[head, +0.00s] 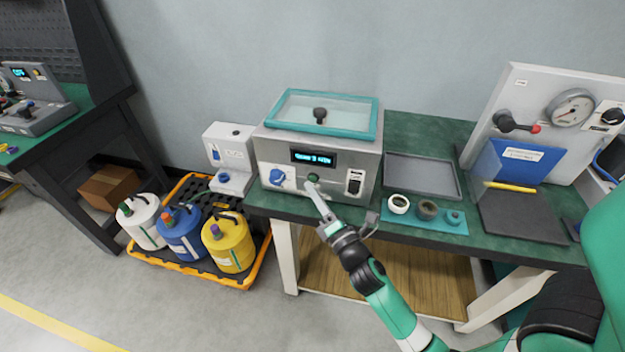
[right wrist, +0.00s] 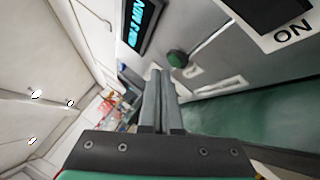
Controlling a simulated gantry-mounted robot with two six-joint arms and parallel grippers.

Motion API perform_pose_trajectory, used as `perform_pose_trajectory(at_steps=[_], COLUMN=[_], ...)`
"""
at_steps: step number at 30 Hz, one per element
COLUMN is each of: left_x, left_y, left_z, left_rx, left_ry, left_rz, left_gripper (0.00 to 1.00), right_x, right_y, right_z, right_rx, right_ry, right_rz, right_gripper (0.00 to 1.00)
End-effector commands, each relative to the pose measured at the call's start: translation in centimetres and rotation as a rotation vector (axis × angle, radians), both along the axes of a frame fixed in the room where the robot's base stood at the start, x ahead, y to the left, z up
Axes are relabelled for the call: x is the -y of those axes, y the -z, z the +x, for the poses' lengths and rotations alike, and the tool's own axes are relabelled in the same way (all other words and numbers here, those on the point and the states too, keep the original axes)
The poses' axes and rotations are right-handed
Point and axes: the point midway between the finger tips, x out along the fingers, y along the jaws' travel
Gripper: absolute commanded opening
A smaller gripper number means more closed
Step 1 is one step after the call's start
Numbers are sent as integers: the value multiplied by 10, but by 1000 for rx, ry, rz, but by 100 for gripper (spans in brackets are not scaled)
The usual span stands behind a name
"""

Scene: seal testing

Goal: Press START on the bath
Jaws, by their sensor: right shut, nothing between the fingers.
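The bath (head: 320,160) is a grey metal box with a teal-framed glass lid (head: 323,112) that is closed. Its front panel has a lit blue display (head: 313,158), a blue knob (head: 277,177), a green button (head: 313,178) and a black switch (head: 355,181). My right gripper (head: 312,188) is shut and empty, its fingertips just below the green button in the head view. In the right wrist view the green button (right wrist: 177,58) lies ahead and slightly right of the shut fingers (right wrist: 160,78); contact cannot be made out. The left gripper is not in view.
Right of the bath are a grey tray (head: 422,160) and a blue mat (head: 420,222) with several rings. A gauge panel (head: 545,120) stands at far right. A white dispenser (head: 229,150) stands left of the bath. Coloured jugs sit on a yellow-edged floor pallet (head: 190,272).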

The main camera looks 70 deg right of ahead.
Motion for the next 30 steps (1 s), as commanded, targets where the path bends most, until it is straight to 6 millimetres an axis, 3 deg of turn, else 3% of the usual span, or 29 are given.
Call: perform_pose_trajectory(at_steps=[5, 18, 30], left_x=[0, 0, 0], left_y=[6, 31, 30], left_z=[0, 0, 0], left_rx=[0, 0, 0], left_ry=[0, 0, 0], left_rz=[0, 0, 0], left_gripper=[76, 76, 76], right_x=[-6, -47, -50], right_y=[2, 2, 0], right_z=[0, -5, -6], right_rx=[0, 0, 0], right_ry=[-3, -3, 0], right_rz=[-1, -1, 0], right_gripper=[0, 0, 0])
